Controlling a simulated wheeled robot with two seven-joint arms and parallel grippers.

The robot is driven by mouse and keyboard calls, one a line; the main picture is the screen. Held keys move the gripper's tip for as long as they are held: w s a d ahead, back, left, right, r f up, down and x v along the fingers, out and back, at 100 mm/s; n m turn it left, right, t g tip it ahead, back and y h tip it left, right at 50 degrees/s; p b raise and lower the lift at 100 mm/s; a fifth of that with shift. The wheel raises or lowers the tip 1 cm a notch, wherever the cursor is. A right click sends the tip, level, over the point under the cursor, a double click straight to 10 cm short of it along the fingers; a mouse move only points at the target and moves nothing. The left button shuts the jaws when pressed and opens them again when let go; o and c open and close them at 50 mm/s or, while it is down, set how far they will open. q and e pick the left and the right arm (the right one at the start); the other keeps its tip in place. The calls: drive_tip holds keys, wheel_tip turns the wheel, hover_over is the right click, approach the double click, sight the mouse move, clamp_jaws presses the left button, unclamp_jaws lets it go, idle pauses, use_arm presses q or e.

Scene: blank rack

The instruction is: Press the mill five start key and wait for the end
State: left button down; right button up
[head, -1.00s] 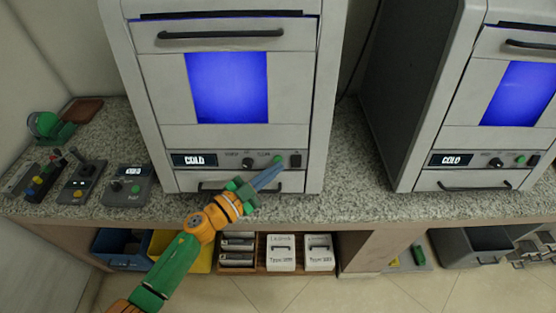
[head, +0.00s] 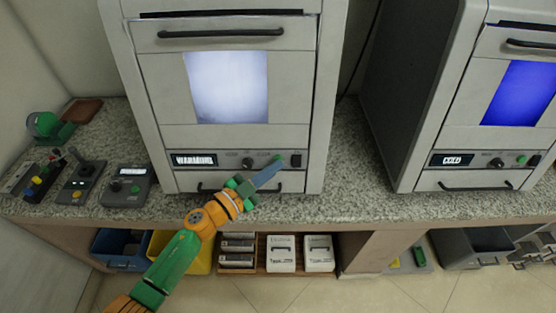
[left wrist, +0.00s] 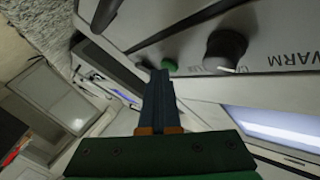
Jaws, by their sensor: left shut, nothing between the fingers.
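The grey machine (head: 220,135) in the middle of the head view has a glowing pale window (head: 227,88) and a display (head: 193,160) that appears to read WARMING. A round green key (head: 279,160) is on its lower panel, right of a black knob (head: 249,162). My left gripper (head: 274,170) is shut and empty, its fingertips at or just below this key. In the left wrist view the fingertips (left wrist: 159,76) are beside the green key (left wrist: 170,66); contact cannot be told. No label naming mill five is legible. My right gripper is not in view.
A second machine (head: 455,135) at right reads COLD with a blue window. Small control boxes (head: 128,185) with keys and a lever stand on the counter (head: 350,206) at left. Bins and white boxes (head: 281,253) sit on the shelf below.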

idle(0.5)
use_arm(q)
drive_tip(key=shift+s+r+p, duration=0.2)
drive_tip(key=shift+s+p, duration=0.1)
drive_tip(key=shift+p, duration=0.15)
drive_tip(key=shift+s, duration=0.45)
drive_tip(key=s+p, duration=0.1)
drive_tip(key=s, duration=0.1)
drive_tip(key=s+r+p, duration=0.1)
drive_tip(key=s+p, duration=0.1)
drive_tip(key=shift+s, duration=0.4)
